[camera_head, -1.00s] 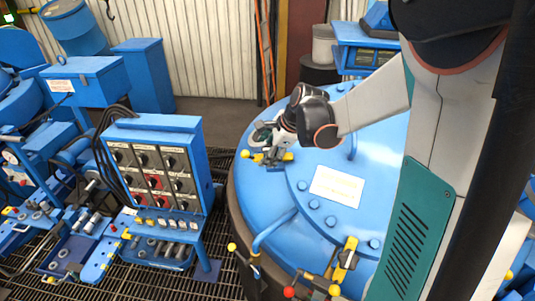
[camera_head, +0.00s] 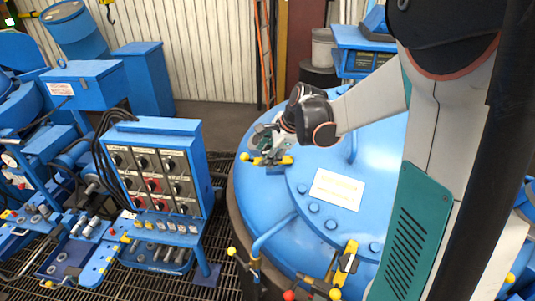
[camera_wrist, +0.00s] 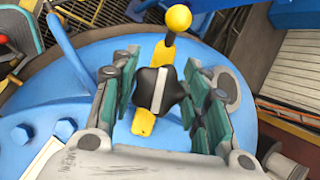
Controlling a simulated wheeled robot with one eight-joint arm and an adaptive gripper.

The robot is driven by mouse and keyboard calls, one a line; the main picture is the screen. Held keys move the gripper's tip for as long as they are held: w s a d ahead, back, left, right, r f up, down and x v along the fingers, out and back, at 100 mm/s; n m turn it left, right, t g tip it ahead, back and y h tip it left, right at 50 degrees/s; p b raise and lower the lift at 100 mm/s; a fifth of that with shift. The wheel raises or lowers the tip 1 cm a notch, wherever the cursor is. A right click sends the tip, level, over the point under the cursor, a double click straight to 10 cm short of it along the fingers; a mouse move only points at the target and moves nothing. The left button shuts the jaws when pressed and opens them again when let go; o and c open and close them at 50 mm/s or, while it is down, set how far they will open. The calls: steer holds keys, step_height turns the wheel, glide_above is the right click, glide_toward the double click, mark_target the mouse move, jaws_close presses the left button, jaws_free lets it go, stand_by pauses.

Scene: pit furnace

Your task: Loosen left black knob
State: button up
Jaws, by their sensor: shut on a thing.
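A black knob (camera_wrist: 158,88) with a white stripe sits on a yellow clamp bar (camera_wrist: 166,52) on the blue furnace lid (camera_head: 330,150). The bar ends in a yellow ball (camera_wrist: 178,18). In the wrist view my gripper (camera_wrist: 160,92) has its green-padded fingers on either side of the knob and is shut on it. In the head view my gripper (camera_head: 272,146) is at the lid's left edge, over the clamp with yellow ends, and hides most of the knob there. A second clamp with a black knob (camera_head: 347,262) is at the lid's front edge.
A blue control panel (camera_head: 155,170) with several knobs stands left of the furnace. A white label (camera_head: 337,189) and several blue bolts are on the lid, along with a bent blue handle (camera_head: 272,235). Dark floor grating lies between panel and furnace.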

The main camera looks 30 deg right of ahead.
steer(key=n+g+b, duration=0.1)
steer(key=n, duration=0.2)
steer(key=n+g+b, duration=0.1)
steer(key=n+g, duration=0.1)
steer(key=n, duration=0.1)
steer(key=shift+s+f+n+b, duration=0.15)
steer(key=shift+n+b, duration=0.15)
steer(key=n+g, duration=0.1)
steer(key=n, duration=0.1)
steer(key=n+g+h+b, duration=0.1)
steer(key=n, duration=0.1)
steer(key=shift+s+n+b, duration=0.2)
steer(key=shift+n+b, duration=0.1)
steer(key=shift+n, duration=0.1)
steer(key=shift+d, duration=0.1)
steer(key=o, duration=1.1)
steer(key=r, duration=0.8)
steer(key=d+r, duration=0.1)
steer(key=r, duration=0.3)
steer(key=shift+d, duration=0.1)
